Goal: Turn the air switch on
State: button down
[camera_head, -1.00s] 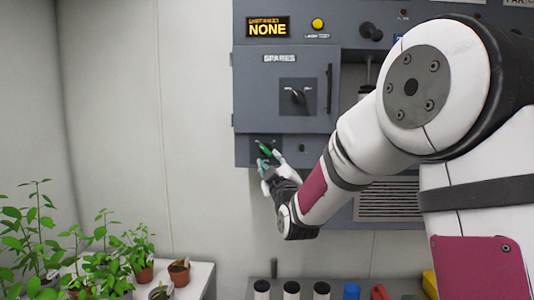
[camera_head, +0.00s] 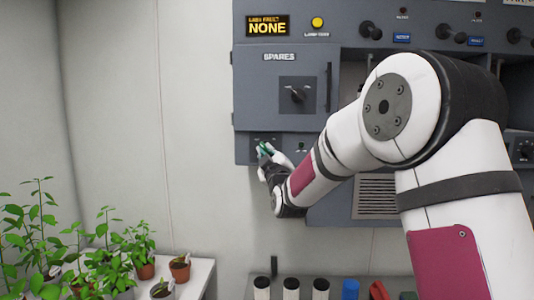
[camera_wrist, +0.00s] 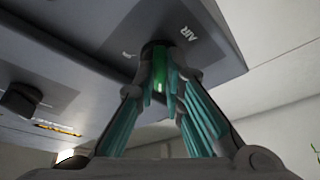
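The air switch (camera_wrist: 159,70) is a green-lit handle on a dark round base, beside the white label "AIR" on the grey panel in the wrist view. In the head view the green handle (camera_head: 265,150) shows at the lower left of the wall cabinet, partly hidden by my fingers. My gripper (camera_wrist: 172,84) has its teal-padded fingers drawn in on both sides of the handle, and they appear closed on it. The fingers cover part of the handle, so its exact setting is hard to tell.
Above is a "SPARES" door (camera_head: 280,57) with a black rotary handle (camera_head: 297,95). A "NONE" display (camera_head: 268,27) and yellow lamp (camera_head: 317,22) sit higher. Potted plants (camera_head: 145,268) stand lower left; several cylinders (camera_head: 291,288) stand on a shelf below.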

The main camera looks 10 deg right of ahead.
jog(key=shift+m, duration=0.3)
jog(key=shift+w+a+m+g+h+b, duration=0.15)
jog(key=shift+m+g+h+b, duration=0.45)
jog(key=shift+m+h+b, duration=2.5)
jog(key=shift+a+m+g+h+b, duration=0.45)
jog(key=shift+m+b, duration=0.9)
jog(key=shift+m, duration=3.75)
jog(key=shift+w+a+m+g+h+b, duration=0.1)
jog(key=shift+m+g+h+b, duration=0.65)
jog(key=shift+m+h+b, duration=2.35)
jog(key=m+y+p, duration=0.1)
jog(key=m+y, duration=0.1)
jog(key=shift+m+p, duration=0.3)
jog(key=c, duration=1.7)
grip_release()
jog(key=shift+s, duration=0.1)
